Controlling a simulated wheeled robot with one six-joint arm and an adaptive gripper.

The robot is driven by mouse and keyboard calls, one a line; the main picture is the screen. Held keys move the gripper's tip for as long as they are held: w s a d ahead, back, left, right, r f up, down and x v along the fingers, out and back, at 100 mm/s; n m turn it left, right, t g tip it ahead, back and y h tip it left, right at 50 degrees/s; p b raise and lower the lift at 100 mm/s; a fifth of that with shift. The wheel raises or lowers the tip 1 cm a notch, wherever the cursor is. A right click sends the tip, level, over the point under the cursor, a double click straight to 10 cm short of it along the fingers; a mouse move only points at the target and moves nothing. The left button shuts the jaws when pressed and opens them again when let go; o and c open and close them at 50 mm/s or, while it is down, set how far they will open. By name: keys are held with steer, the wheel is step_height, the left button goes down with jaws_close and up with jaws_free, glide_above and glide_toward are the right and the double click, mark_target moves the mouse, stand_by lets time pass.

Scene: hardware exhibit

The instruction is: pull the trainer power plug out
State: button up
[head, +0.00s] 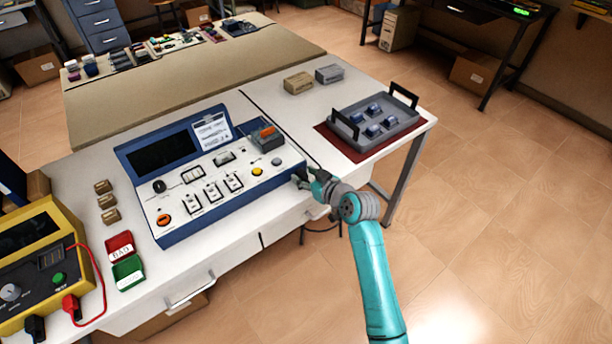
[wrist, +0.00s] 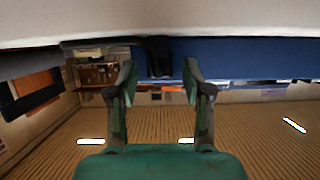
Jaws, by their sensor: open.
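The trainer (head: 215,170) is a blue-framed console with a pale panel of switches and knobs, lying on the white bench. My gripper (head: 303,179) is at its right end, low over the bench's front edge. In the wrist view my gripper (wrist: 160,76) is open, with one finger on each side. A black power plug (wrist: 159,60) shows between the fingertips against the trainer's blue side (wrist: 235,62). I cannot tell whether the fingers touch the plug or how deep it sits between them. In the head view the plug is hidden by or lost against my gripper.
A grey tray (head: 401,133) with black handles and several blue parts stands on a dark red mat to the right. Two small boxes (head: 298,83) lie behind. A yellow tester (head: 38,262) and red and green bins (head: 127,271) stand left. The white bench surface (wrist: 160,22) fills the wrist view's top.

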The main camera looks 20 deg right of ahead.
jaws_close()
steer(key=shift+s+d, duration=0.2)
steer(key=shift+s, duration=0.4)
steer(key=shift+s+d, duration=0.15)
steer(key=shift+s, duration=0.4)
jaws_free()
steer(key=shift+s, duration=0.15)
steer(key=v, duration=1.1)
steer(key=shift+s+d+r, duration=0.15)
steer(key=shift+s+r, duration=0.05)
steer(key=shift+s, duration=0.15)
